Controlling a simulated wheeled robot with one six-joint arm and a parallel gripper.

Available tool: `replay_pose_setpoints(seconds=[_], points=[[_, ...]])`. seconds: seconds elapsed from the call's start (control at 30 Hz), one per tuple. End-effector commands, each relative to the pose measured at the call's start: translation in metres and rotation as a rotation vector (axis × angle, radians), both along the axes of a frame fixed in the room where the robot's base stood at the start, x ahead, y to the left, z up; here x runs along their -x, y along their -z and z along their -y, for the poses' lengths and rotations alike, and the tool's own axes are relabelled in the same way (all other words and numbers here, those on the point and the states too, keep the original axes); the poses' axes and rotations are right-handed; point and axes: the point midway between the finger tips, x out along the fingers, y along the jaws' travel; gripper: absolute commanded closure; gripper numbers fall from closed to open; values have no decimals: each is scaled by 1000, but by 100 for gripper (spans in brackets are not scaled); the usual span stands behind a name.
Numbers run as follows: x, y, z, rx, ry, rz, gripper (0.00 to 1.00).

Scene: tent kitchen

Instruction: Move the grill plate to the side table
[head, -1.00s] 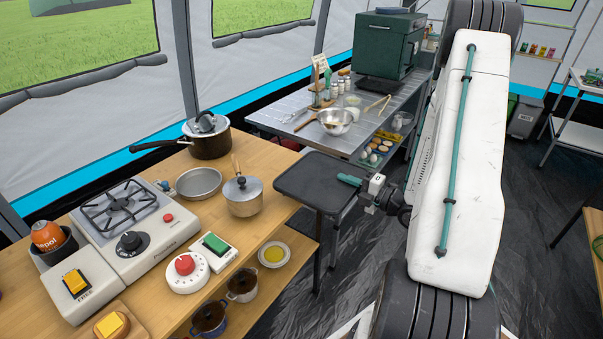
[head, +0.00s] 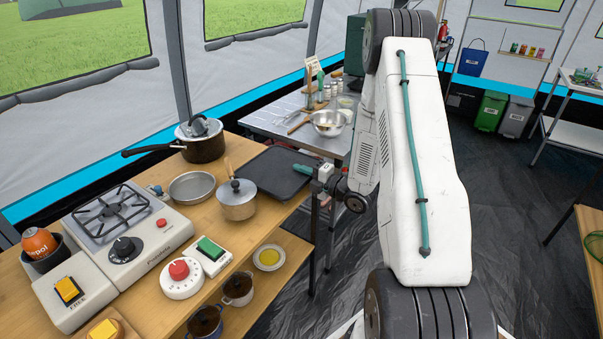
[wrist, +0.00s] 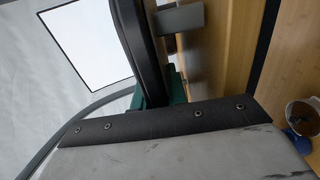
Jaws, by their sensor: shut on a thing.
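The grill plate (head: 272,173) is a dark, flat, near-square plate with a green handle (head: 303,168) on its right side. In the head view it overlaps the far right end of the wooden counter; I cannot tell whether it touches the wood. My gripper (head: 322,174) is shut on the handle. In the wrist view the plate (wrist: 146,50) shows nearly edge-on as a dark band, with a green part below it. A light-topped table (head: 575,135) stands at the right, partly out of view; I cannot tell whether it is the side table.
The wooden counter (head: 228,150) holds a stove (head: 130,230), a lidded pot (head: 204,142), a round pan (head: 192,187) and a small saucepan (head: 237,200) close to the plate. A metal table (head: 275,120) with a bowl (head: 328,122) stands behind. Dark floor (head: 500,190) is open at right.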

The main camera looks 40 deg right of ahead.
Motion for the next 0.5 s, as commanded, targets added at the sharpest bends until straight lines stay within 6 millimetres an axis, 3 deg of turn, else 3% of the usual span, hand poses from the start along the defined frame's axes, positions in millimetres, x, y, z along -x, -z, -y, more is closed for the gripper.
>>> replay_pose_setpoints(seconds=[0.37,0.4,0.43,0.5], points=[[0,3,0,1,0,4,100],[0,3,0,1,0,3,75],[0,3,0,1,0,3,66],[0,3,0,1,0,3,64]])
